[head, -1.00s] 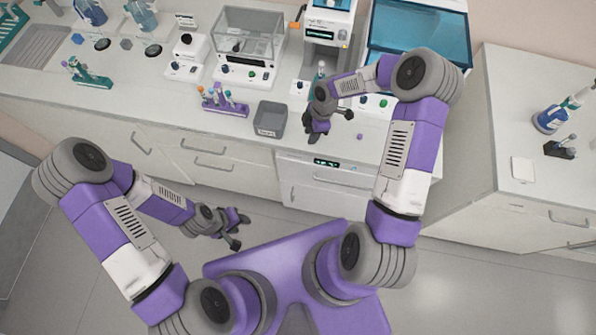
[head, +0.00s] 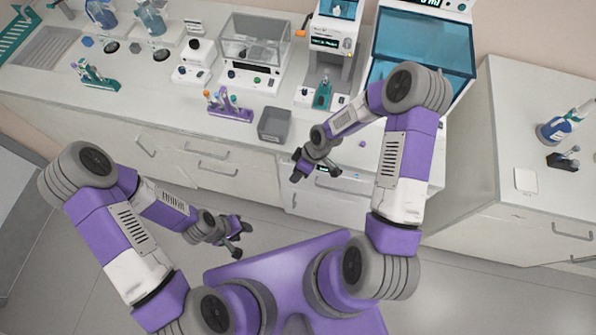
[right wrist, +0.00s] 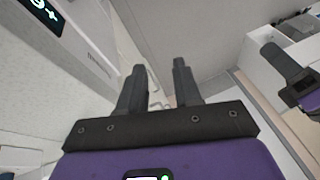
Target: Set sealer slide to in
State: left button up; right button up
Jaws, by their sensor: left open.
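The sealer (head: 331,45) stands at the back of the bench, white with a small dark display and an orange lever on its left side. A teal piece (head: 322,95) sticks out at its front foot, where the slide appears to be; small parts there are hard to make out. My right gripper (head: 316,173) is open and empty, in front of the bench edge and well short of the sealer. Its two fingers stand apart in the right wrist view (right wrist: 158,85) with nothing between them. My left gripper (head: 240,241) is open and empty, low over the floor.
A grey bin (head: 274,124) and a purple tube rack (head: 230,106) stand left of the sealer near the bench edge. A glass-topped device (head: 252,52) is left of it, a blue-windowed cabinet (head: 425,45) right of it. The floor before the bench is free.

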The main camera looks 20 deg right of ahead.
jog(key=shift+f, duration=0.1)
dwell(0.3)
jog(key=s+a+f+m+b, duration=0.1)
jog(key=s+f+m+b, duration=0.4)
jog(key=s+f+b, duration=0.1)
jog(key=s+a+f+m+b, duration=0.2)
jog(key=s+f+m+b, duration=0.3)
jog(key=f, duration=0.6)
jog(key=m+b, duration=0.1)
jog(key=b, duration=0.1)
jog(key=shift+s+a+m+b, duration=0.25)
jog(key=shift+s+m+b, duration=0.05)
jog(key=shift+s+b, duration=0.1)
jog(key=shift+s+f+m, duration=0.25)
jog(key=shift+f+m, duration=0.05)
jog(key=shift+c, duration=0.7)
jog(key=shift+s+d+t, duration=0.1)
jog(key=shift+s+t, duration=0.05)
jog(key=shift+t, duration=0.15)
grip_shut()
jog(key=shift+s, duration=0.1)
